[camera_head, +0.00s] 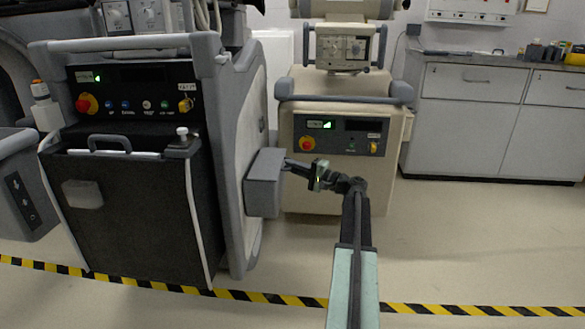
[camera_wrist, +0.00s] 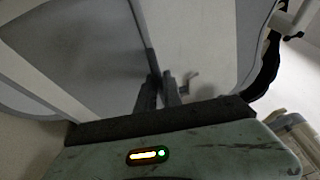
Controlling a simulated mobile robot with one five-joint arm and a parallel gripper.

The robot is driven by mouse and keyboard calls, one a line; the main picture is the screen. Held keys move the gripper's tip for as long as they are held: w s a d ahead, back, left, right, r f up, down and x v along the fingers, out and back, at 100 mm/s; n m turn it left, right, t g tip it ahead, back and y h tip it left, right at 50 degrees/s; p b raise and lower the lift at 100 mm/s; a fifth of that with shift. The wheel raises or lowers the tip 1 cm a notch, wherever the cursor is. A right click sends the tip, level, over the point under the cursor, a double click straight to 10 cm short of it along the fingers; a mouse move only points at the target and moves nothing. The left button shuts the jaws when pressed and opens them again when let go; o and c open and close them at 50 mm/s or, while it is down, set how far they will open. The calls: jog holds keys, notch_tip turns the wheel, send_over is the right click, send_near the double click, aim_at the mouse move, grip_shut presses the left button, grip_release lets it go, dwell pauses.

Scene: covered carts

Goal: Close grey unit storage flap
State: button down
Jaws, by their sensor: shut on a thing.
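A grey box-shaped storage unit (camera_head: 264,184) sticks out from the right side of the large black and grey cart. My gripper (camera_head: 288,165) is at the unit's upper right edge, reaching in from the right. In the wrist view, my gripper's dark fingers (camera_wrist: 161,88) are close together at the lower end of a dark edge beside a grey panel (camera_wrist: 95,45). They are shut on that edge, which looks like the flap (camera_wrist: 145,35). The exact contact is dark and partly hidden by the fingers. The inside of the unit is not visible.
The black cart (camera_head: 130,220) stands on the left. A beige cart (camera_head: 340,185) stands close behind my gripper. Grey cabinets (camera_head: 465,125) line the back right wall. Yellow-black tape (camera_head: 260,297) crosses the floor, and floor to the right is clear.

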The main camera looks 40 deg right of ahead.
jog(key=shift+a+f+b, duration=0.3)
jog(key=shift+f+b, duration=0.1)
jog(key=shift+f, duration=0.3)
jog(key=c, duration=1.6)
grip_release()
jog(key=shift+o, duration=0.6)
jog(key=shift+d+f, duration=0.1)
jog(key=shift+f, duration=0.15)
jog(key=shift+r, duration=0.1)
jog(key=shift+d, duration=0.15)
jog(key=v, duration=0.7)
jog(key=shift+s+b, duration=0.3)
jog(key=shift+s, duration=0.15)
